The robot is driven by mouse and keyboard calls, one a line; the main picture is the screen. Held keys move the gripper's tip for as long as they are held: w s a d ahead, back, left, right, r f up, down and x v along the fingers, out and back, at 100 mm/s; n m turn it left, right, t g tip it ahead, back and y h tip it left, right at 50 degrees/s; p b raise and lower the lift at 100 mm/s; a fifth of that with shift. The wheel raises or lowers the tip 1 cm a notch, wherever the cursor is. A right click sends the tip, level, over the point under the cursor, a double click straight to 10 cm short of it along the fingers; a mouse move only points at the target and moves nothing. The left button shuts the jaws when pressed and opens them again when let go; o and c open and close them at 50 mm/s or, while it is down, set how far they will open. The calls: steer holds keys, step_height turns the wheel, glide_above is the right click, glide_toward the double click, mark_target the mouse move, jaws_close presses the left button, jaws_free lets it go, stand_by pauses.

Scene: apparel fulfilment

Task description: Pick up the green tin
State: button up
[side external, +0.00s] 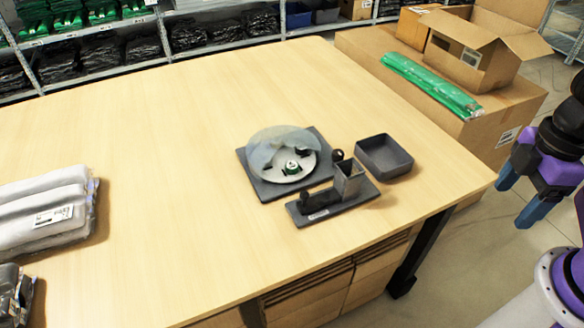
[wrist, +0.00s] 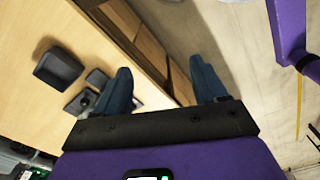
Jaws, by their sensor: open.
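A small green and white object (side external: 291,167), which may be the green tin, sits on a pale round disc (side external: 305,171) on a dark square base. A translucent cover (side external: 277,145) spans the back part of the disc. Small dark items also lie on the disc, too small to make out. My gripper (side external: 522,194) is open and empty, off the table's right edge and well apart from the disc. In the wrist view its two blue fingers (wrist: 160,75) stand apart beside the table edge. I cannot make out the tin in that view.
A grey tray (side external: 384,157) and a dark stand with a square metal holder (side external: 348,180) are beside the disc. Grey bagged garments (side external: 42,212) lie at the table's left. A large carton with a green bag (side external: 430,86) stands behind. Much of the table is clear.

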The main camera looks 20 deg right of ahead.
steer(key=w+a+y, duration=0.1)
steer(key=w+a, duration=0.7)
steer(key=w, duration=0.2)
steer(key=m+t+y, duration=0.1)
steer(key=t+y, duration=0.1)
glide_above(292, 165)
steer(key=s+d, duration=0.2)
steer(key=f, duration=1.9)
steer(key=shift+w+a+f, duration=0.2)
steer(key=shift+w+f, duration=0.05)
steer(key=shift+f, duration=0.1)
steer(key=shift+d+x, duration=0.2)
steer(key=shift+x, duration=2.45)
steer(key=shift+c, duration=0.3)
steer(key=c, duration=1.1)
